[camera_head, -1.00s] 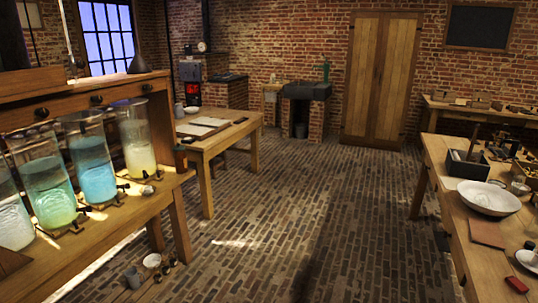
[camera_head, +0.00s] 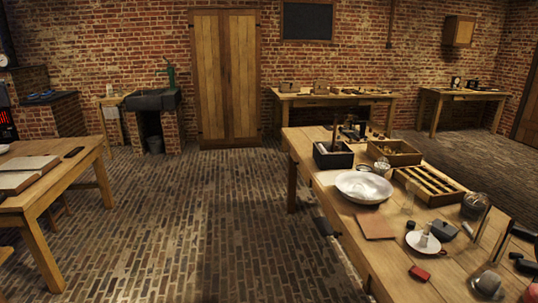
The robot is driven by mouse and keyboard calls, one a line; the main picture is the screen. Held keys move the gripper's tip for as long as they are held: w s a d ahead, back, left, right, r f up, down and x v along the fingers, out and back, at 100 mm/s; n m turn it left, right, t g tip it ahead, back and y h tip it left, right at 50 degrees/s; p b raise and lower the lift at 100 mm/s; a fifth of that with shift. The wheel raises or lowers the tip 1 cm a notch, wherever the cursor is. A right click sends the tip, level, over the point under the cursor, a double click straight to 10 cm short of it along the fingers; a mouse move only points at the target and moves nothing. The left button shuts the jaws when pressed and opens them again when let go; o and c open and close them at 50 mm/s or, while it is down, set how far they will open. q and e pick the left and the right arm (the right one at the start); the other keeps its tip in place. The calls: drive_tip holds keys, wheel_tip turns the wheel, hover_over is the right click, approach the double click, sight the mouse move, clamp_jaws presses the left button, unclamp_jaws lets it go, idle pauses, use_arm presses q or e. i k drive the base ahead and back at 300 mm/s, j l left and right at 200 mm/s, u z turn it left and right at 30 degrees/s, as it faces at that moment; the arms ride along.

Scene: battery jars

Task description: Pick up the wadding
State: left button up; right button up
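I cannot pick out the wadding for certain. A pale grey rounded lump (camera_head: 488,283) lies near the front right of the wooden workbench (camera_head: 340,205) and may be it, but it is too small to be sure. A white saucer (camera_head: 424,243) with a short white upright piece stands left of and behind that lump. Neither of my grippers shows in the head view.
The bench also carries a white bowl (camera_head: 363,187), a brown square (camera_head: 374,226), a red block (camera_head: 419,273), a black box (camera_head: 333,155) and a compartmented tray (camera_head: 429,185). A table (camera_head: 62,185) stands at left. The brick floor (camera_head: 190,220) between is clear.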

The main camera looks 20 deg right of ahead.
sight(489, 281)
drive_tip(key=i+z, duration=0.35)
drive_tip(key=i, duration=0.3)
drive_tip(key=i+z, duration=0.3)
drive_tip(key=i, duration=0.35)
drive_tip(key=i+u, duration=0.25)
drive_tip(key=u, duration=0.25)
drive_tip(key=i+l+u, duration=0.15)
drive_tip(key=u, duration=0.3)
drive_tip(key=i+u, duration=0.1)
drive_tip(key=u, duration=7.3)
